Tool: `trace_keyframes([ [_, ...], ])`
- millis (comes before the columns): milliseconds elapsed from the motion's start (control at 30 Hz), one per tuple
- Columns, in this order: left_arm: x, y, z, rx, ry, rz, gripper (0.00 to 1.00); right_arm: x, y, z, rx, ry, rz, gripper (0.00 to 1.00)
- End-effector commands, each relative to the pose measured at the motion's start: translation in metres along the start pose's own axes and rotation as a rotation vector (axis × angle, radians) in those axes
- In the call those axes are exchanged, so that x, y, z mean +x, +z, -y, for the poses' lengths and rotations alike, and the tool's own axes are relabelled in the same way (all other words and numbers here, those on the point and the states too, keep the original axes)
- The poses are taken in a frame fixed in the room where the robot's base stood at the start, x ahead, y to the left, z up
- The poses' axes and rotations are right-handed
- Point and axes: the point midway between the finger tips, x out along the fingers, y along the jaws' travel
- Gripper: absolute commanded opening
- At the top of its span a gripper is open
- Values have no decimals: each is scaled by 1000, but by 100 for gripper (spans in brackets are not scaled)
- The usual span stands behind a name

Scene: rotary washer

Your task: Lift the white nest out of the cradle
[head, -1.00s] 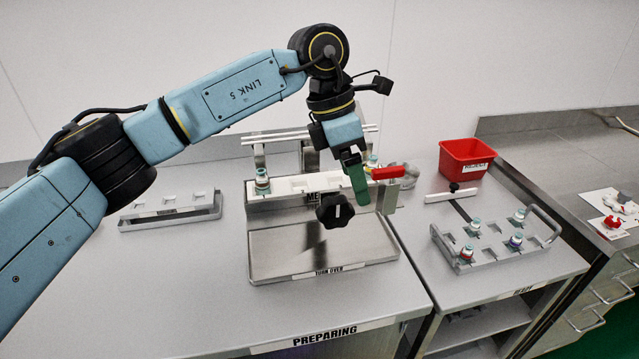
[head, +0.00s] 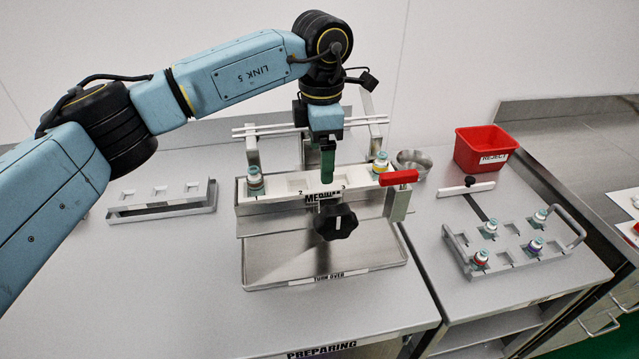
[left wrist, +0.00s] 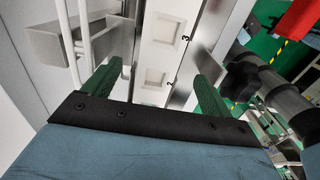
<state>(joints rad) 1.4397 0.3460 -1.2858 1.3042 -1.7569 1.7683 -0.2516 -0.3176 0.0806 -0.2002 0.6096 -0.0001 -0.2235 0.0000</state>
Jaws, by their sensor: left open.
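The white nest (head: 297,183) is a long bar with square sockets, lying in the metal cradle (head: 262,226) of the turn-over fixture. One capped vial (head: 255,181) stands at its left end and another (head: 380,164) at its right end. My left gripper (head: 327,172) points down over the middle of the nest. In the left wrist view my left gripper (left wrist: 154,88) is open, with its green fingers apart on either side of the nest (left wrist: 158,48) and nothing held. Its height above the nest is hard to judge. My right gripper is not in view.
A black knob (head: 335,221) is at the cradle's front and a red handle (head: 398,177) at its right end. White rods (head: 275,131) run behind. A grey rack (head: 165,199) is at left; a vial tray (head: 513,243) and red reject bin (head: 484,149) are at right.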

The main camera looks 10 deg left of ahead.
Motion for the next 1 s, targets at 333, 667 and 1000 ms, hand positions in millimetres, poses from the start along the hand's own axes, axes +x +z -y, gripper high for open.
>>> trace_keyframes([
  [333,42,-4,2,1,-2,-1,85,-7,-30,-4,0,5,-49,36],
  [667,54,-3,1,1,0,1,85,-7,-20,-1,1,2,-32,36],
  [1000,54,-3,1,1,0,1,45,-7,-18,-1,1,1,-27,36],
])
